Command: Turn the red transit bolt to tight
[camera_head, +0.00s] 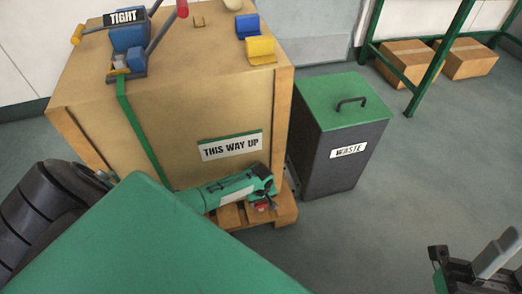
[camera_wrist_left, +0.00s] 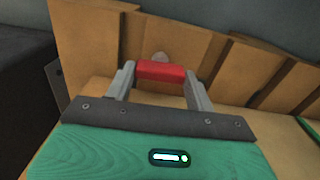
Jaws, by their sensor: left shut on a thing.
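The red transit bolt (camera_wrist_left: 160,72) shows as a red bar between the two grey fingers of my left gripper (camera_wrist_left: 160,88) in the left wrist view. The fingers are shut on its two ends. In the head view my left gripper (camera_head: 266,199) is at the lower right corner of the big crate (camera_head: 190,120), and a little of the red bolt (camera_head: 261,208) shows there, low by the pallet. How far the bolt is turned cannot be told. My right gripper (camera_head: 482,264) is at the lower right of the head view, far from the bolt, partly cut off.
The crate stands on a wooden pallet (camera_head: 284,212). A black "TIGHT" label (camera_head: 124,17) sits on its top beside levers and a blue block (camera_head: 127,38). A waste bin (camera_head: 330,155) with a green lid stands close on the right.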

